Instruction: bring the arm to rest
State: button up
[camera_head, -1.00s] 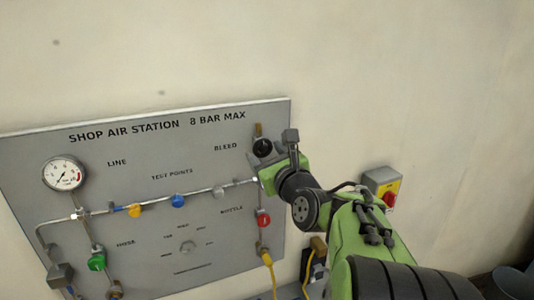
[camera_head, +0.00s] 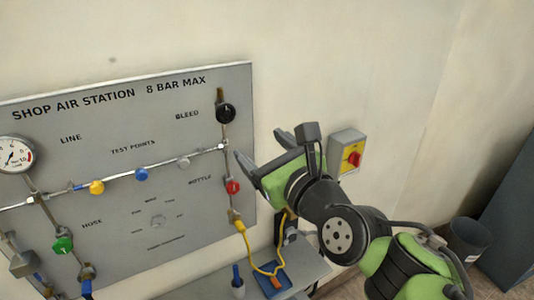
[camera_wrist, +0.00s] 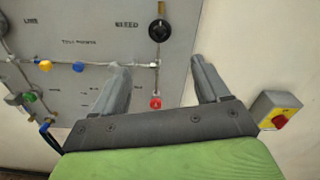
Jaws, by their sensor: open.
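My gripper (camera_head: 264,154) is open and empty in the head view, just right of the grey air station panel (camera_head: 110,218) and in front of the wall. In the wrist view my gripper (camera_wrist: 160,78) has its two fingers spread wide. Between them show the panel's right edge and bare wall. The black bleed knob (camera_head: 226,113) and the red bottle knob (camera_head: 233,187) are on the panel's right side, apart from the fingers in the head view. The wrist view also shows the black knob (camera_wrist: 159,30) and the red knob (camera_wrist: 155,102).
A grey and yellow box with a red switch (camera_head: 348,155) is on the wall close to my gripper's right. A shelf with a blue tray (camera_head: 272,279) is underneath. A grey bin (camera_head: 467,238) stands at right.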

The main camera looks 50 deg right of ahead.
jog(key=shift+s+a, duration=0.2)
jog(key=shift+s, duration=0.35)
jog(key=w+a+f+n+g+y, duration=0.25)
jog(key=a+f+n, duration=0.3)
jog(key=n, duration=0.45)
jog(key=w+a+f+n+g+y, duration=0.1)
jog(key=a+f+n+g+y, duration=0.3)
jog(key=a+n, duration=0.4)
jog(key=s+a+f+n+g, duration=0.4)
jog(key=s+a+f+n, duration=0.2)
jog(key=n, duration=1.3)
notch_tip(320, 180, down, 2)
jog(key=shift+s+f+g, duration=0.25)
jog(key=shift+s+g, duration=0.1)
jog(key=shift+s, duration=0.05)
